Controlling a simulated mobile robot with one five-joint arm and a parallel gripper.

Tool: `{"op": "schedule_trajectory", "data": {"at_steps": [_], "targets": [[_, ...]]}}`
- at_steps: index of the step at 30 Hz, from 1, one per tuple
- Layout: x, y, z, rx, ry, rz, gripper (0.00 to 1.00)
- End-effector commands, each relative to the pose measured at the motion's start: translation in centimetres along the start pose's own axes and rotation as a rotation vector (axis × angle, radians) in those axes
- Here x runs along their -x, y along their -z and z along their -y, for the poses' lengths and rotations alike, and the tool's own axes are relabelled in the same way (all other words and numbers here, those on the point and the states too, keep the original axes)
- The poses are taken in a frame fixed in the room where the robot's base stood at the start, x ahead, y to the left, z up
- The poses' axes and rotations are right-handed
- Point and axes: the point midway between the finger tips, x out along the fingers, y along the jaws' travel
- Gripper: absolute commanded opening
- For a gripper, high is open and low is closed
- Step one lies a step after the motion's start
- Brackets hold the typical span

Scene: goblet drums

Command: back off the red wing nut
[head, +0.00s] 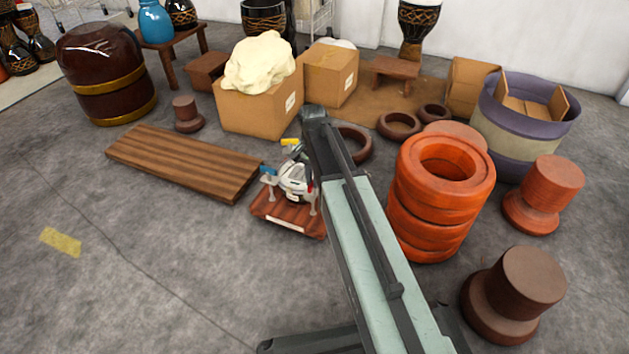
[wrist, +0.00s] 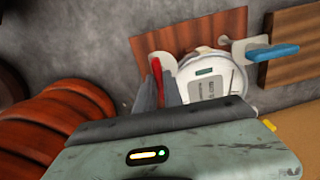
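The red wing nut (wrist: 157,74) shows in the wrist view as a narrow upright red piece at the left side of a white round machine (wrist: 213,84). In the head view a small bit of red (head: 310,188) shows beside the machine (head: 294,180), mostly behind my arm. The machine sits on a reddish wooden board (head: 285,212). My gripper (wrist: 157,88) has its two grey fingers on either side of the red wing nut. Whether they press on it is not clear. In the head view my arm hides the fingers.
A blue handle (wrist: 272,53) sticks out from the machine's side, near a brown plank (head: 185,162). A stack of orange rings (head: 440,215) stands close to the right of my arm. Boxes (head: 258,110) stand behind.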

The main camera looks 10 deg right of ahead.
Motion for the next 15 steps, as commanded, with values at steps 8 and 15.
{"op": "schedule_trajectory", "data": {"at_steps": [8, 15], "targets": [[0.0, 0.2, -0.38, 0.004, -0.005, -0.001, 0.0], [0.0, 0.13, -0.36, 0.078, -0.007, -0.001, 0.0]]}}
